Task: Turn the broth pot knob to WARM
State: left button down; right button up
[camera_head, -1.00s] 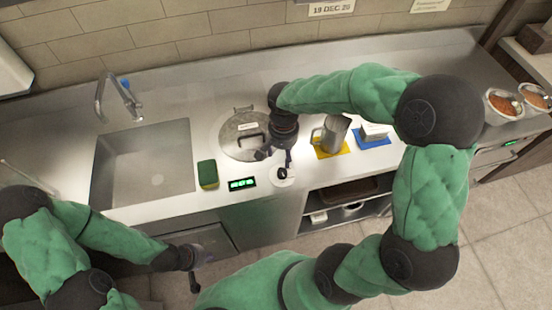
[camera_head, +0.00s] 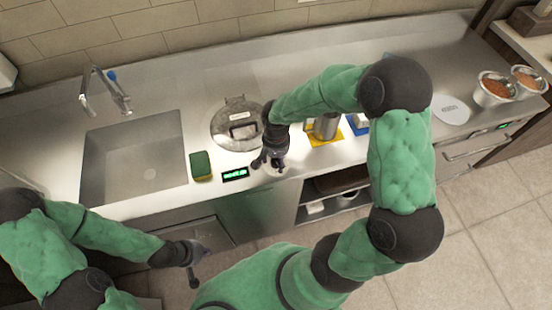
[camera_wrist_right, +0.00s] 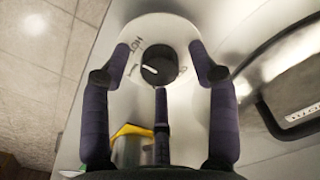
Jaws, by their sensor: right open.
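The black round knob (camera_wrist_right: 160,66) sits on a white round dial plate (camera_wrist_right: 178,30) in the right wrist view. A white mark on the knob faces left, and "HOT" is printed on the plate at the upper left; other lettering is too small to read. My right gripper (camera_wrist_right: 160,68) is open, its fingers spread around the knob; I cannot tell whether they touch it. In the head view my right gripper (camera_head: 268,162) largely hides the knob. The lidded broth pot (camera_head: 226,131) is set in the counter just behind. My left gripper (camera_head: 192,268) hangs in front of the counter, its fingers unclear.
A green display (camera_head: 235,174) and a sponge (camera_head: 201,166) lie left of the knob, beside the sink (camera_head: 135,160). A metal pitcher (camera_head: 326,126) on a yellow mat stands to the right, partly behind my arm. Food bowls (camera_head: 493,90) stand far right.

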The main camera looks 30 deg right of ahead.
jog(key=c, duration=1.2)
jog(key=shift+o, duration=0.2)
jog(key=shift+n, duration=0.3)
jog(key=n, duration=0.5)
jog(key=shift+p, duration=0.4)
jog(key=n+p, duration=0.1)
jog(key=n, duration=0.5)
